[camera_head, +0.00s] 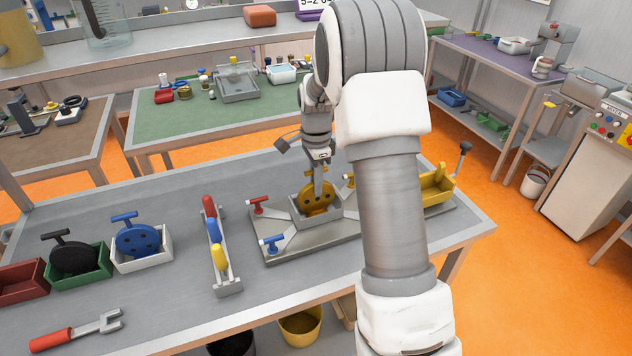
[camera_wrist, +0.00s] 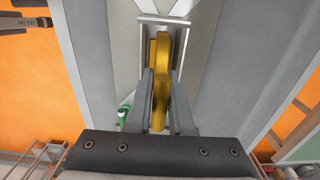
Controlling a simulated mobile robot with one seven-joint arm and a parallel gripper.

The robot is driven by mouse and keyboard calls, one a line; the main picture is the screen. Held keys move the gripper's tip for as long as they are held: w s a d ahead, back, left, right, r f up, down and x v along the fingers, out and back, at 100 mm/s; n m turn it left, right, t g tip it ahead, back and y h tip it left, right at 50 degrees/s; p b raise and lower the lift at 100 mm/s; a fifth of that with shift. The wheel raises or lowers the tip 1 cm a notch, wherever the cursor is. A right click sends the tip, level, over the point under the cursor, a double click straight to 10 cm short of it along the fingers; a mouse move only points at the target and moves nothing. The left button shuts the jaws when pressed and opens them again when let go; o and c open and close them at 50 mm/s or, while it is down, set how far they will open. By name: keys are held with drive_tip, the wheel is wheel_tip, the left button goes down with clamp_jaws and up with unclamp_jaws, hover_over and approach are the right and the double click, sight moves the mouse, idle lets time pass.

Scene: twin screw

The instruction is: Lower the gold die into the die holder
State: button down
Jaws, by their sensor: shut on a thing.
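The gold die (camera_head: 317,197) is a round plate with dark holes, standing upright on edge. In the head view its lower part is at the grey box-shaped die holder (camera_head: 318,217), with its bottom edge hidden by the front wall. I cannot tell whether it touches the holder's floor. My gripper (camera_head: 319,172) is above the holder, shut on the die's top part. In the wrist view the die (camera_wrist: 161,50) shows edge-on between the fingers of my gripper (camera_wrist: 163,80), and the holder's rim (camera_wrist: 163,20) shows beyond it.
A rack of coloured handles (camera_head: 224,272), trays with blue (camera_head: 137,238) and black dies (camera_head: 73,257), and a fork tool (camera_head: 85,329) are left.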

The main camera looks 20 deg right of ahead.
drive_tip(key=shift+f, duration=0.1)
drive_tip(key=c, duration=0.7)
unclamp_jaws()
wheel_tip(320, 180, up, 18)
drive_tip(key=shift+f, duration=0.25)
drive_tip(key=shift+s, duration=0.1)
